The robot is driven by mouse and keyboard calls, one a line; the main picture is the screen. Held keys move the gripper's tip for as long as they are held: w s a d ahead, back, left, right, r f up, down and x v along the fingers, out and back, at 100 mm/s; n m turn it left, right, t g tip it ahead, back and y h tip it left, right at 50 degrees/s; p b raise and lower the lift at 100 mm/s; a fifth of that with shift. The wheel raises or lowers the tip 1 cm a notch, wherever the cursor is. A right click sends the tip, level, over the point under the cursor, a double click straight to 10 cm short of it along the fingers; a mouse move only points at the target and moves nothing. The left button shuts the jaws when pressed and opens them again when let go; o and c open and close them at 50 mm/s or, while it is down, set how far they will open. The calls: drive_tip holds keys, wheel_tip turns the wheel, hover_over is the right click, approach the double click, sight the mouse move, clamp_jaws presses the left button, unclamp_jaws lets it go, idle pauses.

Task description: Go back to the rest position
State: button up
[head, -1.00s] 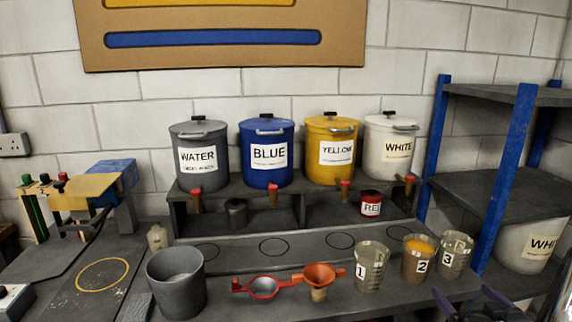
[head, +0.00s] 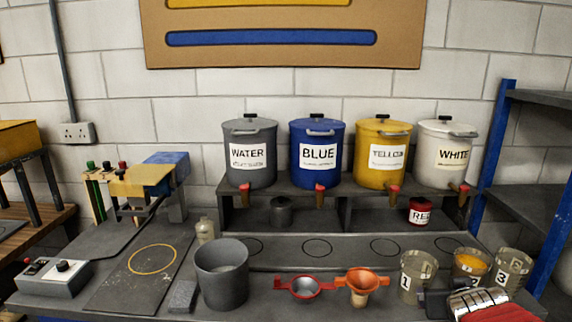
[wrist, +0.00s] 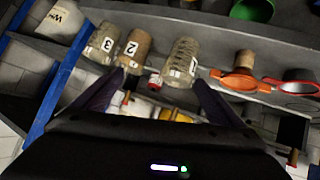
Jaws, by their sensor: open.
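My gripper (wrist: 158,80) is open in the wrist view, with its two dark fingers apart and nothing seen held between them. That view looks tilted over. The clear cups numbered 1 (wrist: 180,66), 2 (wrist: 135,48) and 3 (wrist: 105,42) appear just beyond the fingertips. In the head view, dark, silver and red parts of my arm show at the lower right, in front of cup 1 (head: 416,278), cup 2 (head: 470,266) and cup 3 (head: 512,268). Cup 2 holds something orange. I cannot make out the fingertips clearly in the head view.
A grey bucket (head: 222,275), a red strainer (head: 305,288) and an orange funnel (head: 362,284) stand along the bench front. Labelled drums, such as the blue one (head: 318,155), line the shelf behind. Blue-post shelving (head: 495,150) bounds the right. The bench's left front holds a control box (head: 52,278).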

drive_tip(key=s+a+n+g+y, duration=0.1)
drive_tip(key=s+a, duration=0.5)
drive_tip(key=a, duration=0.6)
drive_tip(key=s+a+n+g+y, duration=0.2)
drive_tip(key=s+a+y, duration=0.2)
drive_tip(key=a, duration=0.8)
drive_tip(key=s, duration=0.2)
drive_tip(key=shift+s+a+f+g+y, duration=0.2)
drive_tip(key=shift+s+f+g+y, duration=0.15)
drive_tip(key=shift+s+g+y, duration=0.05)
